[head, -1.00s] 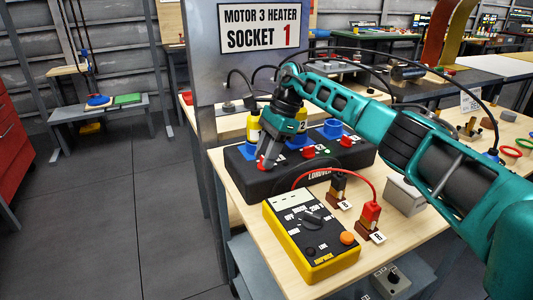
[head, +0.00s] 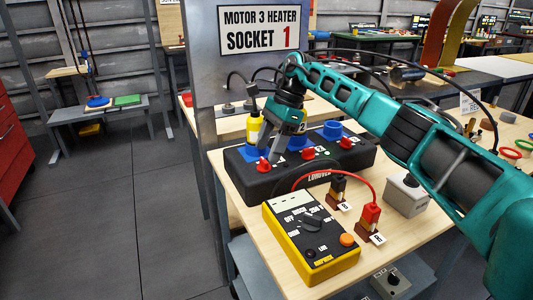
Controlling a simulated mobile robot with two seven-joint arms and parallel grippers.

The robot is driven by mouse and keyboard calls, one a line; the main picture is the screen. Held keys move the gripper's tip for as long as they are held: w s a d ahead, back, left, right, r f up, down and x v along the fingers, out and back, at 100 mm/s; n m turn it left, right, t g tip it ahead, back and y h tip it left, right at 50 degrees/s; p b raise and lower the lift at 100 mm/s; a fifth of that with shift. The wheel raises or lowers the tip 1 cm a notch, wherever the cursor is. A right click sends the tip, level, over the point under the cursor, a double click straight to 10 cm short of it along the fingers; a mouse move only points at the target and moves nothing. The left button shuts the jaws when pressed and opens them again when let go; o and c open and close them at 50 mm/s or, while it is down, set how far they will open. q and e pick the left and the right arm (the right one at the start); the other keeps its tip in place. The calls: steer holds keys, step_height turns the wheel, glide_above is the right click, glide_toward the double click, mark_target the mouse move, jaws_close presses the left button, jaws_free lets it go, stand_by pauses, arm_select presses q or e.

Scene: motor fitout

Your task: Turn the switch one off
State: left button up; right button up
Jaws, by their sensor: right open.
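The black socket box (head: 330,177) lies on the wooden table, below the "Motor 3 Heater Socket 1" sign (head: 261,29). It has blue sockets along its back and red switches along its front. The leftmost red switch (head: 262,166) is at the box's left end, in front of the socket with the yellow plug (head: 254,130). My right gripper (head: 274,159) points down just right of this switch, its fingertips close to it; whether they touch I cannot tell. It is open. The switch's on or off position is too small to read. My left gripper is not in view.
Another red switch (head: 308,154) sits to the right on the box. A yellow and black meter (head: 310,240) stands in front, with a red probe (head: 370,215) and a black probe (head: 338,187) beside it. A grey box (head: 406,195) stands further right.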

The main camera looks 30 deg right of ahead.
steer(key=v, duration=1)
steer(key=shift+p, duration=0.45)
